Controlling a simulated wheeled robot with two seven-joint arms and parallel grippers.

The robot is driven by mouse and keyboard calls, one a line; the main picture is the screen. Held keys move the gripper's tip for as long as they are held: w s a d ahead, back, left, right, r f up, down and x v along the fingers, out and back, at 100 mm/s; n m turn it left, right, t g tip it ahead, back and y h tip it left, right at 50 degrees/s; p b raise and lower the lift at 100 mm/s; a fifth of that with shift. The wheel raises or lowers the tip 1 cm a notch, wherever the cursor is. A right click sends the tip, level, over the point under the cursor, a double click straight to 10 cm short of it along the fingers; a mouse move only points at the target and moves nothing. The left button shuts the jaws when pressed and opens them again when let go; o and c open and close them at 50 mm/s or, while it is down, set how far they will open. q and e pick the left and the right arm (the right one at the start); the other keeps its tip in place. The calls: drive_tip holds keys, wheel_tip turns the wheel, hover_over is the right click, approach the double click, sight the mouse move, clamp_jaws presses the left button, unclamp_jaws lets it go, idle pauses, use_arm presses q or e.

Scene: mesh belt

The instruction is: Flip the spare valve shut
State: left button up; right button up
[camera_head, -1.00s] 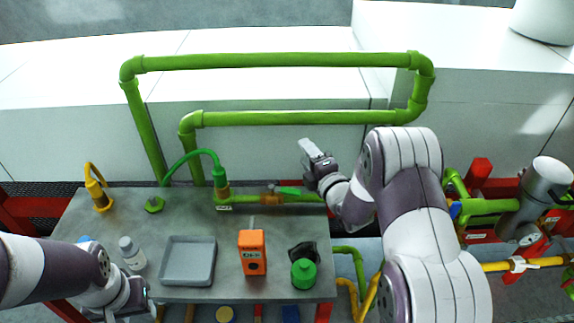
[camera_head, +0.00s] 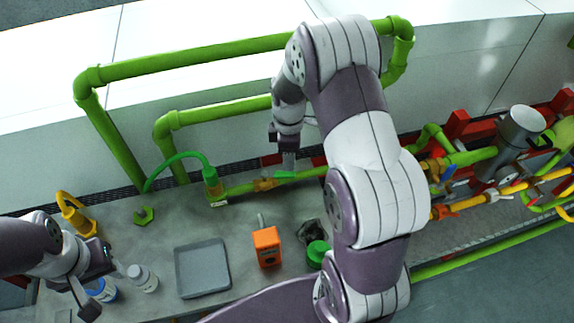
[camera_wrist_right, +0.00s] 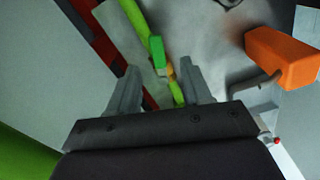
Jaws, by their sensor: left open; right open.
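The valve with a green lever (camera_head: 284,174) and orange-brown body (camera_head: 264,184) sits on the green pipe along the back of the bench. I see no label naming it the spare valve. In the head view the lever points right, roughly along the pipe. My right gripper (camera_head: 288,163) is open and points down just above the lever. In the right wrist view the green lever (camera_wrist_right: 157,51) shows between the spread fingers (camera_wrist_right: 158,82), and I see no contact. My left gripper (camera_head: 97,283) is open and empty at the left, by the bottles.
The bench holds a grey tray (camera_head: 203,272), an orange box device (camera_head: 267,247), a green-capped item (camera_head: 318,253), a white bottle (camera_head: 143,278) and a yellow hook fitting (camera_head: 72,213). Red frames and more pipes and valves (camera_head: 442,211) crowd the right. My right arm hides part of the bench.

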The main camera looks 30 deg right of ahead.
sight(285, 173)
drive_tip(key=f, duration=0.4)
drive_tip(key=w+f+p, duration=0.1)
drive_tip(key=f, duration=0.1)
drive_tip(key=shift+a+f, duration=0.2)
drive_tip(key=shift+f, duration=0.2)
drive_tip(key=shift+s+d+f, duration=0.1)
drive_tip(key=shift+s+f, duration=0.1)
drive_tip(key=shift+s, duration=0.05)
drive_tip(key=shift+w, duration=0.15)
drive_tip(key=shift+c, duration=0.3)
clamp_jaws()
drive_tip(key=shift+w+a, duration=0.1)
drive_tip(key=shift+a, duration=0.1)
